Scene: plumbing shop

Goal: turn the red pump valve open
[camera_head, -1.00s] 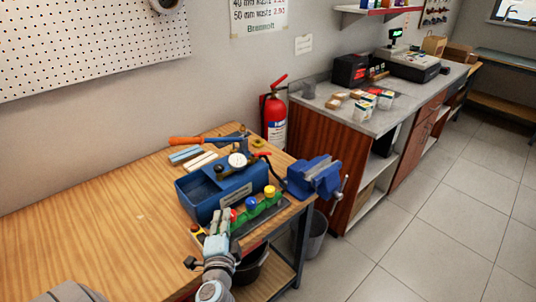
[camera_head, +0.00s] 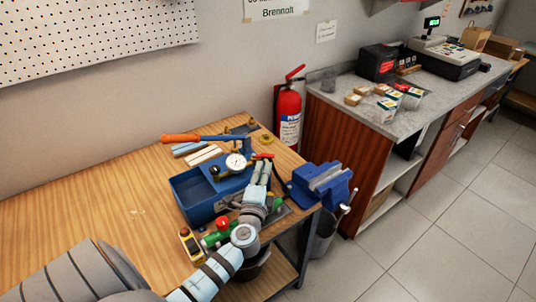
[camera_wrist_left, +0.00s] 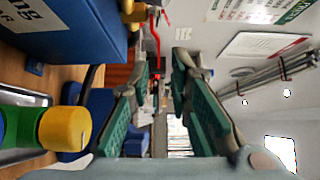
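The blue test pump (camera_head: 188,198) stands on the wooden bench with a round gauge (camera_head: 235,161) and an orange-gripped lever (camera_head: 182,138). Its small red valve handle (camera_head: 263,155) shows beside the gauge. My left gripper (camera_head: 263,164) is just in front of that handle and partly hides the pump's right end. In the left wrist view, the red handle (camera_wrist_left: 155,40) appears ahead, near the gap between the green-padded fingers (camera_wrist_left: 164,75). The fingers are apart with nothing held between them. I cannot tell whether they touch the handle. My right gripper is not in view.
A green fitting with a red knob (camera_head: 221,223) sits in front of the pump, under my left arm; a yellow cap (camera_wrist_left: 66,128) shows close in the wrist view. A blue vise (camera_head: 322,183) is right of the gripper. The bench's left side is clear.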

